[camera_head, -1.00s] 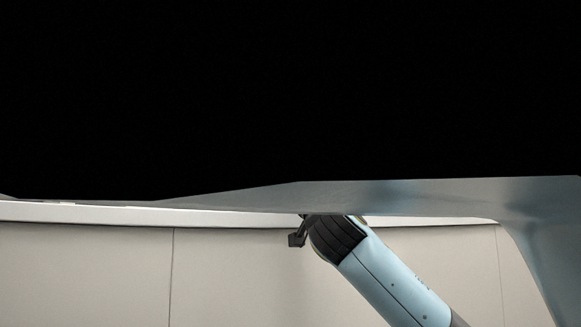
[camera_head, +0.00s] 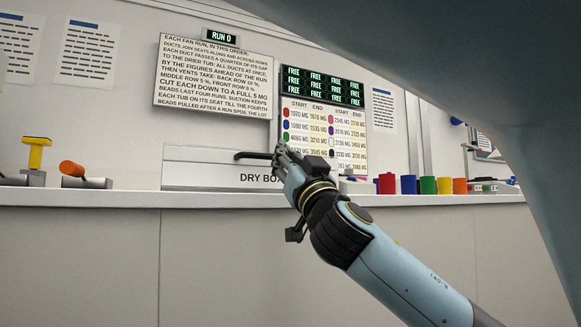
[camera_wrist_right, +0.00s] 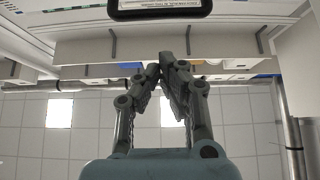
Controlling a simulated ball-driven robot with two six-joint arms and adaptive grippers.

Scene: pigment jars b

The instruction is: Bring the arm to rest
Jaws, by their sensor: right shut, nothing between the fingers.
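My right arm rises from the lower right in the head view. Its gripper (camera_head: 283,152) is shut and empty, pointing up and left in front of the dry box (camera_head: 215,170) and overlapping the lower left corner of the lit board in the picture. In the right wrist view the fingertips (camera_wrist_right: 163,68) meet, with nothing between them. My left gripper is not in view.
A counter edge (camera_head: 110,198) runs across the head view. On it stand a yellow-topped device (camera_head: 36,150), an orange-topped device (camera_head: 73,169) and several coloured jars (camera_head: 428,186). A notice board (camera_head: 213,75) and a lit board (camera_head: 335,110) hang behind. A large blue-grey shape covers the upper right.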

